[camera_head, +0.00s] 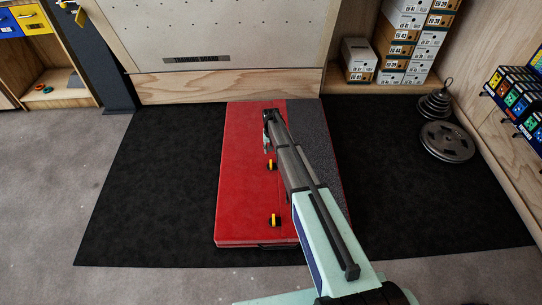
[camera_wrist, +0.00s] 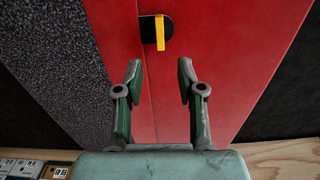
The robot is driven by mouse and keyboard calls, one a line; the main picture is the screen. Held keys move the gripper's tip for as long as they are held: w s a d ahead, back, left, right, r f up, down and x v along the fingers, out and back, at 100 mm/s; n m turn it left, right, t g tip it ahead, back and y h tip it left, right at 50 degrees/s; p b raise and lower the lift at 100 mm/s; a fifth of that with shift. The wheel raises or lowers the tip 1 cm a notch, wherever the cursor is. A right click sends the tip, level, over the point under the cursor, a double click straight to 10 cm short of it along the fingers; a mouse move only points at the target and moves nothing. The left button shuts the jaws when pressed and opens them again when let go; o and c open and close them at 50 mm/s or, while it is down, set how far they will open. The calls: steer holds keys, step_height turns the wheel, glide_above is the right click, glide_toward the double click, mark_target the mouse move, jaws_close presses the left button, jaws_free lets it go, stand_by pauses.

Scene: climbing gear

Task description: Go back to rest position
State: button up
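My arm reaches out over a red crash pad (camera_head: 245,190) with a dark grey speckled strip along its right side. My gripper (camera_wrist: 158,88) shows in the wrist view with its two fingers apart and nothing between them. In the head view the gripper is small and partly hidden at the far end of my arm, above the pad's far part. The pad also fills much of the wrist view (camera_wrist: 225,75). A black and yellow buckle (camera_wrist: 156,30) on it lies beyond the fingertips, apart from them. How high the gripper is above the pad I cannot tell exactly.
The pad lies on a black mat (camera_head: 160,190). A wooden climbing board (camera_head: 215,85) stands behind it. Shoe boxes (camera_head: 405,45) are stacked at the back right. Weight plates (camera_head: 446,141) lie at the right, near a shelf of small boxes (camera_head: 515,95). The mat's left side is clear.

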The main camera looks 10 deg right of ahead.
steer(key=shift+r, duration=0.75)
steer(key=s+r+n+g+p, duration=0.25)
steer(key=s+p, duration=0.65)
steer(key=s, duration=2.7)
steer(key=s+r+g+p, duration=0.1)
steer(key=s+r+p, duration=0.3)
steer(key=s, duration=0.6)
steer(key=s+r+g+p, duration=0.2)
steer(key=s+r+p, duration=0.2)
steer(key=s, duration=0.6)
steer(key=s+r+g+p, duration=0.1)
steer(key=s+r+p, duration=0.3)
steer(key=s, duration=0.6)
steer(key=shift+s+r+m, duration=0.25)
steer(key=shift+r+m, duration=0.1)
steer(key=shift+r, duration=0.05)
